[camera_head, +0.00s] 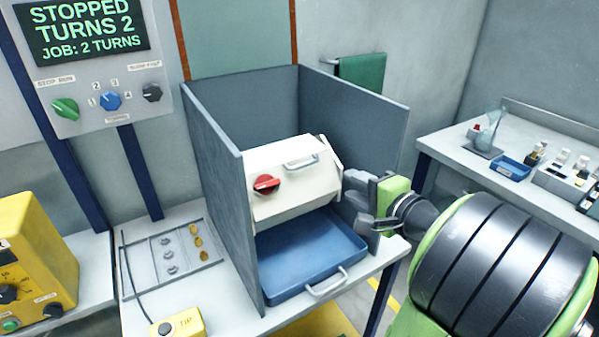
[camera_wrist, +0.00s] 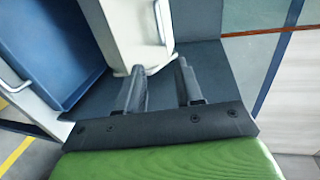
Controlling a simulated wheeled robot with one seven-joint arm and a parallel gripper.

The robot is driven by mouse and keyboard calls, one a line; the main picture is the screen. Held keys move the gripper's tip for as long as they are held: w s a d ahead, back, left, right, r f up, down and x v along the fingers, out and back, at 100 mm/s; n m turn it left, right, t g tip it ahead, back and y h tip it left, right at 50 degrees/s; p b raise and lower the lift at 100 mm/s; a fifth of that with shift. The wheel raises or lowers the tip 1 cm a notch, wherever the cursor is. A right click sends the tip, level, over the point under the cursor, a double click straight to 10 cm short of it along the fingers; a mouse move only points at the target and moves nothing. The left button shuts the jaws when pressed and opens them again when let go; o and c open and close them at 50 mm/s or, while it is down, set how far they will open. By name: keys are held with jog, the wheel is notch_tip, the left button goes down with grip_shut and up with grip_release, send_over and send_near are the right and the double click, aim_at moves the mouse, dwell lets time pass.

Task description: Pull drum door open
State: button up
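The white drum (camera_head: 298,185) sits between grey side panels, above a blue tray. A red knob (camera_head: 266,184) is on its front face. A grey bar handle (camera_head: 300,161) lies on its upper face; the handle also shows in the wrist view (camera_wrist: 158,20). I cannot make out where the door's edges run. My gripper (camera_head: 357,200) is at the drum's right end, apart from the handle. In the wrist view my gripper (camera_wrist: 160,78) has its fingers spread with nothing between them. The left fingertip is close to the drum's corner (camera_wrist: 140,70); contact cannot be told.
The blue tray (camera_head: 318,290) with a front handle stands below the drum. Grey panels (camera_head: 222,190) wall the drum at left and back. A screen (camera_head: 82,28) reads STOPPED, TURNS 2. A yellow TIP button box (camera_head: 178,325) is at front left. A side bench (camera_head: 450,150) stands right.

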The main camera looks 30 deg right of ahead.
aim_at(310, 164)
jog(key=b+x, duration=0.1)
jog(key=x, duration=1.3)
jog(key=shift+w+a+f, duration=0.1)
jog(key=shift+w+f, duration=0.05)
jog(key=shift+w, duration=0.2)
grip_shut()
dwell(0.4)
